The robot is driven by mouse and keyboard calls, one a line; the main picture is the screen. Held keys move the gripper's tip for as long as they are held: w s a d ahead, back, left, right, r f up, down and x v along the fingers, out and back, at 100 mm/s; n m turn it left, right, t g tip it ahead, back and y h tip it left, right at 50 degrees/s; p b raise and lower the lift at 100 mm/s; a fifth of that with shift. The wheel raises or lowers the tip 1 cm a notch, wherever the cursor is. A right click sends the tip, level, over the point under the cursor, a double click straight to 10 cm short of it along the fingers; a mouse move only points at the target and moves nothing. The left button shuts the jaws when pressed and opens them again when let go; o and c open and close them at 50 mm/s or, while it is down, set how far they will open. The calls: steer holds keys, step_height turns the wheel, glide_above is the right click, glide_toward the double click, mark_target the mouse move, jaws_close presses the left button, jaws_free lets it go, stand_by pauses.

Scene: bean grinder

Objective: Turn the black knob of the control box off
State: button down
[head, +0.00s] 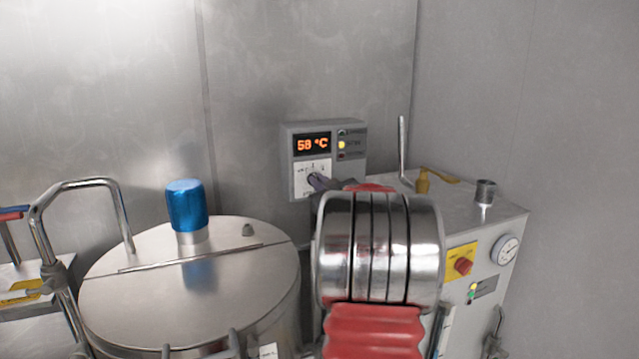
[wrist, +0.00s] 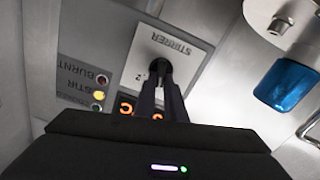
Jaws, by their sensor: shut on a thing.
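The grey control box (head: 324,127) is on the metal back wall and its display reads 58 °C. Its black knob (head: 312,177) sits on a white dial plate below the display, mostly hidden by my gripper (head: 319,183). In the wrist view, the picture is upside down, and the knob (wrist: 160,66) shows between the fingertips of my gripper (wrist: 160,72) on the plate marked STIRRER. My gripper is shut on the knob. The yellow middle lamp (wrist: 99,95) beside the display is lit. The knob's exact pointing is hard to tell.
A steel drum lid (head: 225,270) with a blue cap (head: 186,205) stands at left.

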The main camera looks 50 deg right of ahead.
steer(key=n, duration=0.6)
steer(key=shift+w+a+f, duration=0.15)
steer(key=shift+w+a, duration=0.05)
steer(key=shift+a, duration=0.1)
stand_by(0.3)
steer(key=c, duration=1.8)
jaws_free()
steer(key=shift+s, duration=0.15)
steer(key=v, duration=1.3)
steer(key=shift+s+a+f, duration=0.1)
steer(key=shift+s+a, duration=0.05)
steer(key=shift+s, duration=0.1)
steer(key=shift+w+a, duration=0.1)
